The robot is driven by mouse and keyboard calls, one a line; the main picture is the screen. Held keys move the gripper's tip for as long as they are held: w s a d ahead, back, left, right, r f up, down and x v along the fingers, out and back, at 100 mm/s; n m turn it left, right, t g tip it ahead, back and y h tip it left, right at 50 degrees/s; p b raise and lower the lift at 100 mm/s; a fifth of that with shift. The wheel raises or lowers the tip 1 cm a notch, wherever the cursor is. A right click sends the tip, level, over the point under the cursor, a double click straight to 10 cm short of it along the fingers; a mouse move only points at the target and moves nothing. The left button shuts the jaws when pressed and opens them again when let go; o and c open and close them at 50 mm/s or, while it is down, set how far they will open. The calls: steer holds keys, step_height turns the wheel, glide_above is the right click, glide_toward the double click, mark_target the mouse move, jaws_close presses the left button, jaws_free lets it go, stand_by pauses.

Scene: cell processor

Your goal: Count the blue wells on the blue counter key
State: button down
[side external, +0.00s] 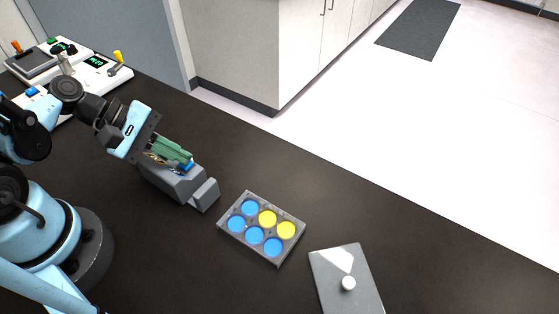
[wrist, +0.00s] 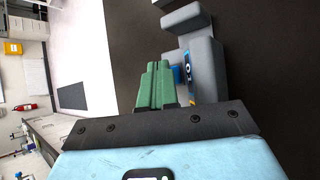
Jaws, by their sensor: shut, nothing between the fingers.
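A grey well plate (side external: 287,214) lies on the dark counter, with several blue wells (side external: 254,235) and two yellow wells (side external: 267,218). A grey device (side external: 174,184) stands left of the plate. A blue part on it, apparently the blue key (side external: 187,166), shows close to my fingertips. In the wrist view blue also shows on the device (wrist: 178,74), just right of the fingers. My gripper (side external: 190,160), with green fingers, is shut and empty, at the top of the device. It also shows in the wrist view (wrist: 158,64). Whether it touches the key I cannot tell.
A grey slab with a white knob (side external: 348,283) lies right of the plate. White machines with levers and green displays (side external: 95,62) stand at the back left.

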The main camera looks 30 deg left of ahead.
steer(key=shift+r, duration=0.8)
steer(key=shift+f, duration=0.1)
steer(key=shift+f, duration=0.35)
steer(key=shift+f, duration=0.3)
stand_by(1.0)
steer(key=shift+r, duration=0.75)
steer(key=shift+f, duration=0.45)
